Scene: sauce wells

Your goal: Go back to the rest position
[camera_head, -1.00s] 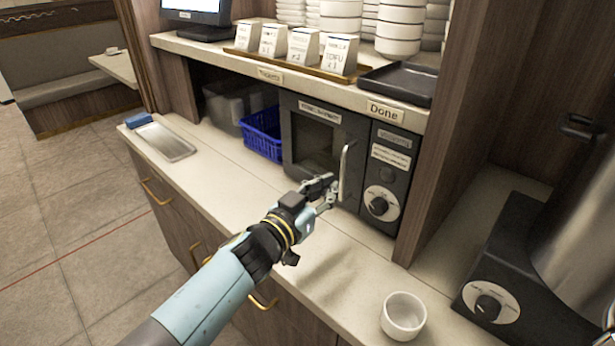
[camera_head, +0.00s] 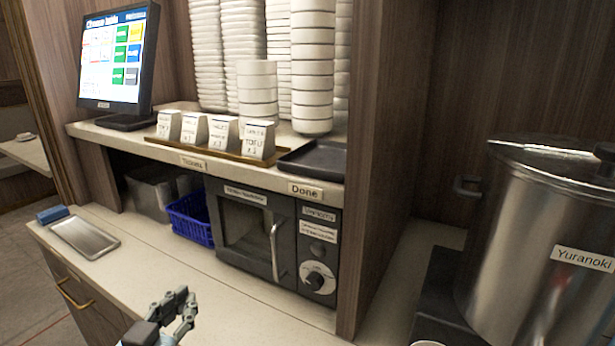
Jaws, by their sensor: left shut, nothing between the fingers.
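My left gripper (camera_head: 183,308) shows at the bottom of the head view, over the front of the counter. It is shut and empty, apart from the microwave and its handle. The rest of my left arm is mostly below the picture. My right gripper is not in view. The microwave (camera_head: 243,232) stands under the shelf with its door shut and its upright handle (camera_head: 277,250) at the door's right side.
The counter (camera_head: 225,290) is clear in front of the microwave. A metal tray (camera_head: 84,238) lies at its left end, and a blue basket (camera_head: 189,218) stands beside the microwave. A large metal pot (camera_head: 520,240) stands at right. A screen (camera_head: 116,55) and stacked bowls (camera_head: 312,70) are on the shelf.

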